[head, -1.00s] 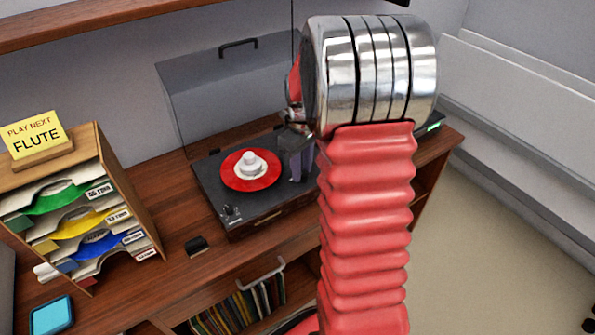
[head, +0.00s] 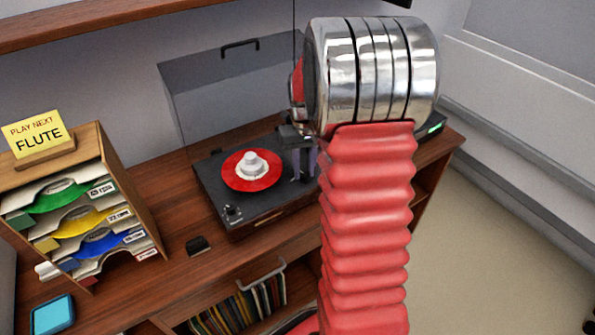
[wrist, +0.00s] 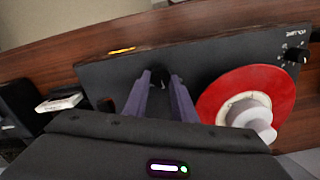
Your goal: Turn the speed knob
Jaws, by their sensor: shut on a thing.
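The record player (head: 230,195) stands on the wooden cabinet with its clear lid (head: 215,90) raised. A red record (head: 252,183) with a white centre piece lies on it; it also shows in the wrist view (wrist: 215,100). A small dark knob (wrist: 160,76) sits on the player's top, between the tips of my gripper (wrist: 161,82). The gripper is shut on this knob, its two purple-grey fingers pointing down. In the head view my gripper (head: 302,178) is over the player's right part, partly hidden by my arm. Another knob (wrist: 294,54) with white markings is at the front left corner.
A record rack (head: 135,190) with coloured sleeves and a yellow "PLAY NEXT FLUTE" sign (head: 35,133) stand at left. A small black block (head: 198,245) and a blue tablet (head: 45,313) lie on the cabinet top. Records (head: 240,308) fill a shelf below.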

